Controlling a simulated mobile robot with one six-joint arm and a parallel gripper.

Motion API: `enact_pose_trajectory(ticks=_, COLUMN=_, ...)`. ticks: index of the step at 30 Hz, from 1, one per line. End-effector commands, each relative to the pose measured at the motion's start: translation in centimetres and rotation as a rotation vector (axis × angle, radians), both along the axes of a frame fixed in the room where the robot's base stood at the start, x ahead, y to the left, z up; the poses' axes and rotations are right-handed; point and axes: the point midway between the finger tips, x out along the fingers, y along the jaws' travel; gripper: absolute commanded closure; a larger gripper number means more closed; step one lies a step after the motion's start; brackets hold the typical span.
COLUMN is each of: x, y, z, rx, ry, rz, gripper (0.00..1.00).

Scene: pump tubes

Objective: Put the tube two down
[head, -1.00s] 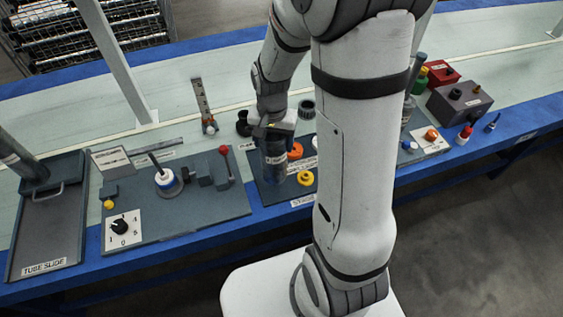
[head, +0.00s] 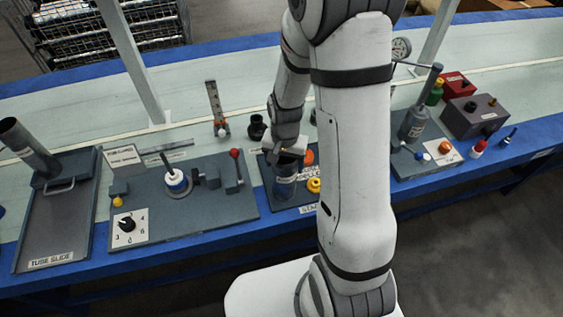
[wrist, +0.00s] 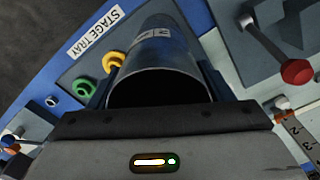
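A grey tube (head: 285,188) with a pale label stands upright over the dark stage tray (head: 268,200). My gripper (head: 284,158) is at its upper end, with the arm reaching down from above. In the wrist view the tube's open, dark mouth (wrist: 158,88) faces the camera, and the gripper's fingers (wrist: 158,82) lie against both sides of it. My gripper looks shut on the tube.
A yellow cap (head: 314,185) and an orange cap (head: 308,157) lie right of the tube. Left is a panel (head: 215,210) with a dial (head: 127,225) and a red-knobbed lever (head: 235,154). Farther left is the tube slide (head: 50,230). A pump stand (head: 414,125) is on the right.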

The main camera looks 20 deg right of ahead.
Motion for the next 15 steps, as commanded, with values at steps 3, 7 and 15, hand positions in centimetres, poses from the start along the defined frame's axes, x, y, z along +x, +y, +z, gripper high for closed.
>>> enact_pose_trajectory(ticks=3, x=0.00, y=-0.01, z=0.05, rx=0.000, ry=0.000, rz=0.000, gripper=0.17)
enact_pose_trajectory(ticks=7, x=0.00, y=-0.02, z=0.05, rx=0.000, ry=0.000, rz=-0.001, gripper=0.09)
enact_pose_trajectory(ticks=15, x=0.00, y=-0.04, z=0.44, rx=0.000, ry=0.000, rz=-0.001, gripper=0.09)
